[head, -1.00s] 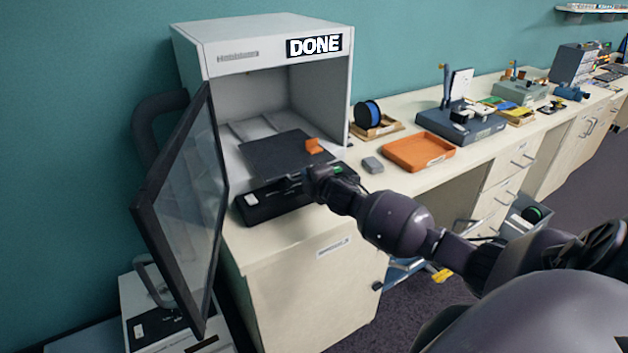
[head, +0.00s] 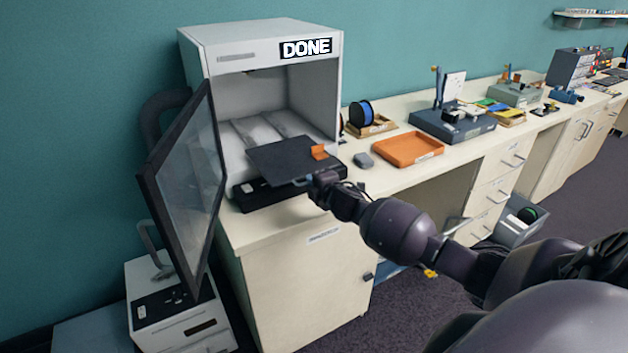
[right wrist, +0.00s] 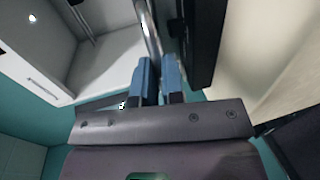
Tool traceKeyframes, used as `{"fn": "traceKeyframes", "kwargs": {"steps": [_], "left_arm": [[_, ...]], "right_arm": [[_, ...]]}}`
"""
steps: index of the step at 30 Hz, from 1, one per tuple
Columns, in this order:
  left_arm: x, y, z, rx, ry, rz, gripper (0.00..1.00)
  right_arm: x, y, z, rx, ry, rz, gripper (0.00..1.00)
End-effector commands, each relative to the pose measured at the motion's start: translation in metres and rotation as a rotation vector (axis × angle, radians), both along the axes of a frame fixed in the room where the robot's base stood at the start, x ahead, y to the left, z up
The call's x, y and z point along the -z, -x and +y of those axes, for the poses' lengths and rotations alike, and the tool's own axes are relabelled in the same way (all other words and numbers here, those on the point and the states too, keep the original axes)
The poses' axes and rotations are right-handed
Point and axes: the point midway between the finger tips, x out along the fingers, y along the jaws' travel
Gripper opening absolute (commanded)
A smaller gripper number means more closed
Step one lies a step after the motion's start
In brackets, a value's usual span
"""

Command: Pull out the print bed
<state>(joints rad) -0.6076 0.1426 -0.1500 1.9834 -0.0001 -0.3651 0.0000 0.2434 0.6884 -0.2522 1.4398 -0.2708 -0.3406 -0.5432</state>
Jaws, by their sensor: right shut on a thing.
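The print bed (head: 282,160) is a dark flat plate. It juts out of the open front of the white printer (head: 262,35), whose sign reads DONE, over the black front panel (head: 265,196). A small orange part (head: 319,152) sits on the bed's right side. My right gripper (head: 306,181) is at the bed's front edge, shut on it. In the right wrist view, the blue fingertips (right wrist: 158,75) are close together at a grey metal bar (right wrist: 148,30); the exact contact is hard to see. My left gripper is out of view.
The printer's glass door (head: 185,185) stands open at the left. A white machine (head: 180,310) stands low at left.

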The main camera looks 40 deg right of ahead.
Motion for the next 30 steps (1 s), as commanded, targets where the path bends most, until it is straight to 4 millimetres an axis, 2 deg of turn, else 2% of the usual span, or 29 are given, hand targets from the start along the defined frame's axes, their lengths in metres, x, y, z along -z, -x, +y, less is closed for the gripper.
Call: {"fn": "traceKeyframes", "kwargs": {"steps": [17,18,20,30], "left_arm": [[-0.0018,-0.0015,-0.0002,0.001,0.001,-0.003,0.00],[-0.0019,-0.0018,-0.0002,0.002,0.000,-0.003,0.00],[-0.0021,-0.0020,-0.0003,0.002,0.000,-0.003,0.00],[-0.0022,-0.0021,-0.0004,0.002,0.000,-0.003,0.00]], "right_arm": [[-0.0005,0.0005,-0.0005,0.001,0.000,-0.001,0.00],[-0.0005,0.0005,-0.0005,0.001,0.000,-0.001,0.11],[-0.0005,0.0005,-0.0005,0.001,0.000,-0.001,0.19],[-0.0006,0.0029,-0.0002,0.001,0.000,0.000,0.19]]}}
